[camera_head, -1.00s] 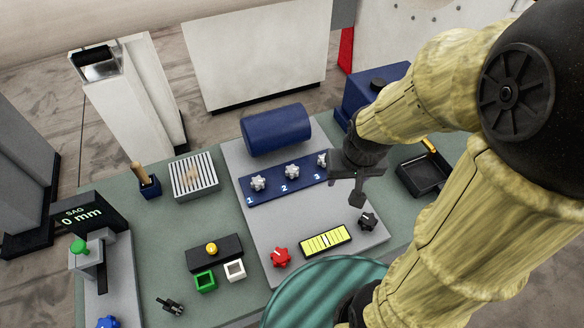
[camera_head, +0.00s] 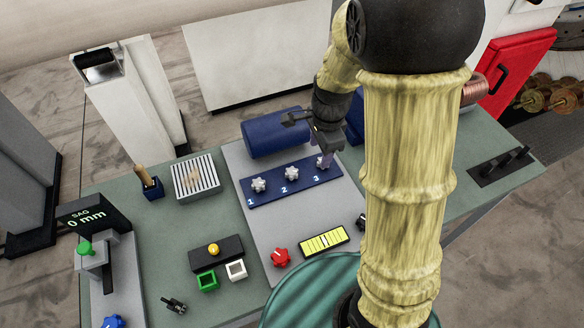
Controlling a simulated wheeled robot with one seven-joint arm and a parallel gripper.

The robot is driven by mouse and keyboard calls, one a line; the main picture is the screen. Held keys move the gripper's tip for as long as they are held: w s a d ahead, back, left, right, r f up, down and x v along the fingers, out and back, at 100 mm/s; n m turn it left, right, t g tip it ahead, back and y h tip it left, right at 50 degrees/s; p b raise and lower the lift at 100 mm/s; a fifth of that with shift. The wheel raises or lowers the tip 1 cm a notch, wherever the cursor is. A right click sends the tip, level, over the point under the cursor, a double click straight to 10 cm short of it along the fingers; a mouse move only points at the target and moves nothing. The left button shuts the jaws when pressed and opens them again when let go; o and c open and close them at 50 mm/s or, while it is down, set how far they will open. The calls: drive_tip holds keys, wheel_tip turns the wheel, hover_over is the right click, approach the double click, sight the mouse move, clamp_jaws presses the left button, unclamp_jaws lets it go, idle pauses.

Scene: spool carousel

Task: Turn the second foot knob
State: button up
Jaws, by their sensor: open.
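A blue strip (camera_head: 270,189) marked 1, 2 and 3 lies on the grey plate, with three silver star-shaped knobs. The second knob (camera_head: 292,173) is in the middle, above the number 2. The first knob (camera_head: 258,185) is to its left and the third knob (camera_head: 324,163) to its right. My gripper (camera_head: 305,131) is open and empty.
A black knob (camera_head: 361,221) is partly hidden by my arm. A slatted box (camera_head: 196,177) and a sag display (camera_head: 87,216) stand left.

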sight(292, 171)
drive_tip(key=w+a+f+m+g+p, duration=0.1)
drive_tip(key=w+a+m, duration=0.5)
drive_tip(key=m, duration=0.6)
drive_tip(key=shift+w+a+f+m+p, duration=0.2)
drive_tip(key=shift+w+f+m+p, duration=0.25)
drive_tip(key=shift+w, duration=0.3)
drive_tip(key=shift+f, duration=0.15)
wheel_tip(292, 171, down, 17)
drive_tip(key=p, duration=0.4)
drive_tip(key=shift+f, duration=0.1)
drive_tip(key=c, duration=1)
